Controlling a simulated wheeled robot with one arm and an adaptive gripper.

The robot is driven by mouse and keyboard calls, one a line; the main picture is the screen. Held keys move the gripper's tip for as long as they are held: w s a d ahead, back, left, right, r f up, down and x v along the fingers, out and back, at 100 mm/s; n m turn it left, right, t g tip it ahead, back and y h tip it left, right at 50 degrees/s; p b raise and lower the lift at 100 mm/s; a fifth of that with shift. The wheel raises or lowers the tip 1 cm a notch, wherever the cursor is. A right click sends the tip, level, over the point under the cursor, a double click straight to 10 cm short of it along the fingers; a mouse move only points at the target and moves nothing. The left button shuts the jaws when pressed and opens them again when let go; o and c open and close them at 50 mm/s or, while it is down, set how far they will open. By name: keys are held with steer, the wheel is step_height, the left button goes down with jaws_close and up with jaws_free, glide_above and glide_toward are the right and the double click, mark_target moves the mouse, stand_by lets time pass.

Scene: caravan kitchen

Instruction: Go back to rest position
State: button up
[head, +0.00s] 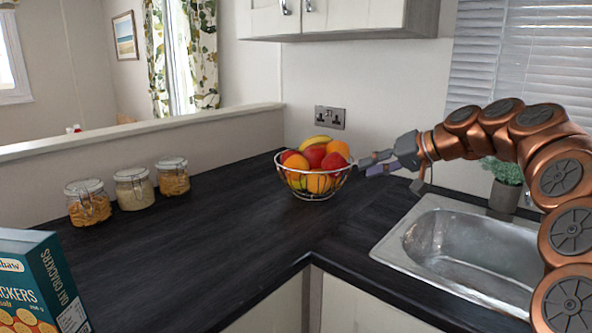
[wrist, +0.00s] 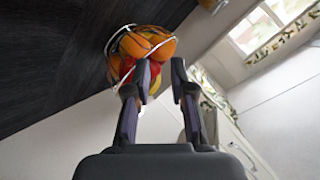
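My arm reaches in from the right in the head view, over the sink side of the counter. My gripper (head: 366,166) points left, just right of the wire fruit bowl's rim; whether it touches the rim is not clear. In the wrist view my gripper's two fingers (wrist: 161,76) stand apart with nothing held between them. The wire fruit bowl (head: 318,195) stands on the dark counter in the back corner, filled with oranges, red fruit and a banana. It also shows beyond the fingers in the wrist view (wrist: 112,45).
A metal sink (head: 440,268) lies below my arm, with a potted plant (head: 506,185) behind it. Several lidded jars (head: 134,190) line the low wall. A cracker box (head: 45,280) stands at front left. White cupboards (head: 340,15) hang above. The middle counter is clear.

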steer(key=s+a+f+g+h, duration=0.1)
steer(key=s+a+f+g, duration=0.1)
steer(key=s+a+f, duration=0.3)
steer(key=s+a+f+n+g+h, duration=0.15)
steer(key=s+f, duration=0.25)
steer(key=s, duration=0.4)
steer(key=s+a+f+m+g+h, duration=0.1)
steer(key=s+a+f+g, duration=0.1)
steer(key=s+f, duration=0.3)
steer(key=s+d+f+g+h, duration=0.25)
steer(key=s+f, duration=0.25)
steer(key=s, duration=0.5)
steer(key=s+d+f+m+g+h, duration=0.15)
steer(key=s+d+f, duration=0.3)
steer(key=s, duration=0.45)
steer(key=s+d+f+g+h, duration=0.1)
steer(key=s+d+f+h, duration=0.15)
steer(key=s+f, duration=0.55)
step_height(320, 180, up, 21)
steer(key=s+t+p, duration=0.1)
steer(key=p, duration=1.6)
steer(key=shift+s+r, duration=0.2)
steer(key=shift+s, duration=0.05)
steer(key=shift+a+t, duration=0.15)
steer(key=shift+t, duration=0.1)
